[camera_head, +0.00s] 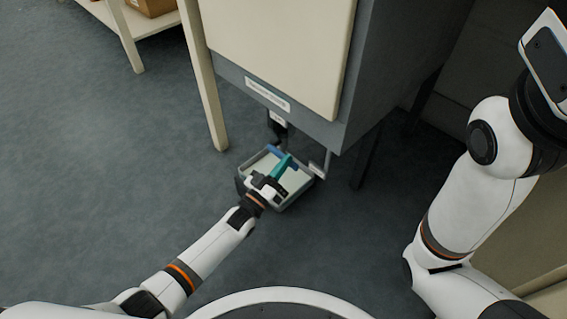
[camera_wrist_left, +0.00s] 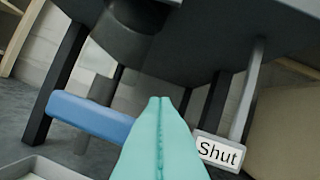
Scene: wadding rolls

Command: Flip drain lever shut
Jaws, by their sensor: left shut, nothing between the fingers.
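The blue drain lever (camera_head: 274,150) is under the front of the grey cabinet, above a tray. In the left wrist view the lever (camera_wrist_left: 90,117) is a blue bar at the left, running sideways by a grey stem. My left gripper (camera_head: 288,157) has teal fingers pressed together and empty. In the left wrist view the closed fingertips (camera_wrist_left: 160,100) are just right of the lever's near end; I cannot tell whether they touch. My right gripper is out of view.
The cabinet (camera_head: 370,75) stands over the tray (camera_head: 247,187), with dark legs behind. A label plate (camera_head: 267,95) is on its front. A pale table leg (camera_head: 205,85) is to the left. The floor at left is clear.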

